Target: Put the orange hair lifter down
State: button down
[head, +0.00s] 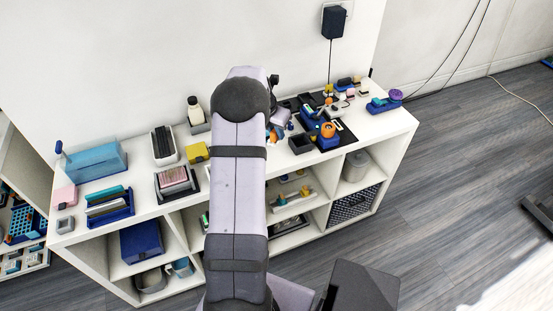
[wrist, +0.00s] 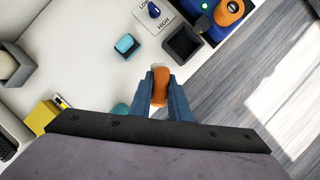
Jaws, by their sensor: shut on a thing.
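The orange hair lifter (wrist: 159,88) shows in the wrist view between the two blue fingers of my gripper (wrist: 160,98). My gripper is shut on it. A pale tip sticks out past the fingers. It is over or near the front edge of the white shelf top (wrist: 95,50); its height above the surface is hard to tell. In the head view my arm hides most of the gripper, and I cannot make out the lifter clearly there.
A dark square holder (wrist: 183,45) stands just beyond the gripper, with a teal block (wrist: 126,44) to its left. A blue station with an orange piece (head: 328,129) is at the right. A yellow box (head: 196,152) stands left of my arm. Bare white top lies around the teal block.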

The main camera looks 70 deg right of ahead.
aim_at(273, 141)
jog(key=shift+d+r+n+t, duration=0.15)
jog(key=shift+n+t, duration=0.15)
jog(key=shift+n, duration=0.5)
jog(key=shift+f+p, duration=0.9)
jog(key=shift+f, duration=4.1)
jog(key=shift+f, duration=0.15)
jog(key=c, duration=1.7)
grip_release()
jog(key=shift+o, duration=0.2)
jog(key=shift+b+v, duration=0.7)
jog(key=shift+v, duration=5.45)
jog(key=shift+d, duration=0.1)
